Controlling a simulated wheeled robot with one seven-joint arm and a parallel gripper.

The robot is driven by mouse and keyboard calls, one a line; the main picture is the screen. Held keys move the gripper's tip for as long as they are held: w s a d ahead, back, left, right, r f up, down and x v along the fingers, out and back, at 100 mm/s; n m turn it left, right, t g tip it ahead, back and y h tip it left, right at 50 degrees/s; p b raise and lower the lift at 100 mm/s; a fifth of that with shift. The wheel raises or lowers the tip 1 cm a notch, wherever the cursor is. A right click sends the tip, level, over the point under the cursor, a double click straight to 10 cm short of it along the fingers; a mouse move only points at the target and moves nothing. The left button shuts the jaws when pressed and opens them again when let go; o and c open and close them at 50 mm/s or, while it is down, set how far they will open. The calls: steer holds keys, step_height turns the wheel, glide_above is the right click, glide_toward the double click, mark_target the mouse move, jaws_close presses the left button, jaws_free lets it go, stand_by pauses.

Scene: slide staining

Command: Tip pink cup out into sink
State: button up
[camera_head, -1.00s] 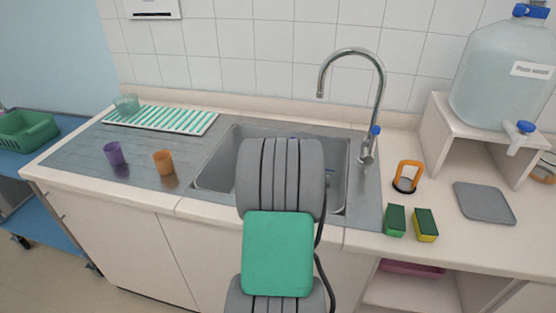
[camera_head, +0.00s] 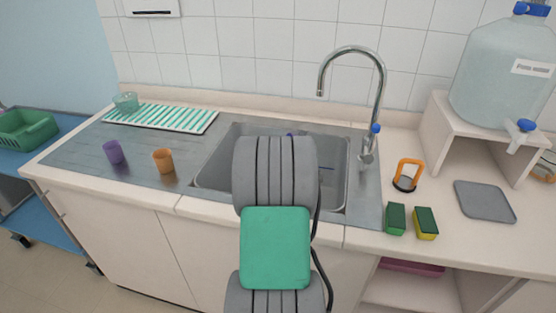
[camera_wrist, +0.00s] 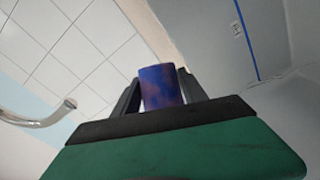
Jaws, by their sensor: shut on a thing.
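My gripper (camera_wrist: 158,82) is shut on a cup (camera_wrist: 162,90), one finger on each side. The cup looks blue-violet with faint pinkish patches in the wrist view, not plainly pink. In the head view my arm hides the gripper and nearly all of the cup. The grey sink (camera_head: 215,172) is set in the counter, and my arm stands in front of its middle. A small dark blue streak shows inside the sink to the right of my arm; I cannot tell what it is. The cup's inside is not visible.
A tap (camera_head: 378,95) arches over the sink's back right; it also shows in the wrist view (camera_wrist: 45,120). A purple cup (camera_head: 114,153) and an orange cup (camera_head: 163,161) stand left on the drainer. Sponges (camera_head: 425,223) and an orange-handled item (camera_head: 408,175) stand right.

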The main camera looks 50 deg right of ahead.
steer(key=shift+r+n, duration=0.2)
steer(key=shift+n, duration=0.1)
steer(key=shift+a+r, duration=0.1)
steer(key=shift+w+a+r+n+h, duration=0.2)
steer(key=shift+r+n, duration=0.15)
steer(key=shift+r, duration=0.05)
steer(key=shift+w+a+r+n+h, duration=0.2)
steer(key=shift+r+n, duration=0.15)
steer(key=shift+r+t, duration=0.1)
steer(key=shift+t, duration=0.2)
steer(key=shift+d+r, duration=0.1)
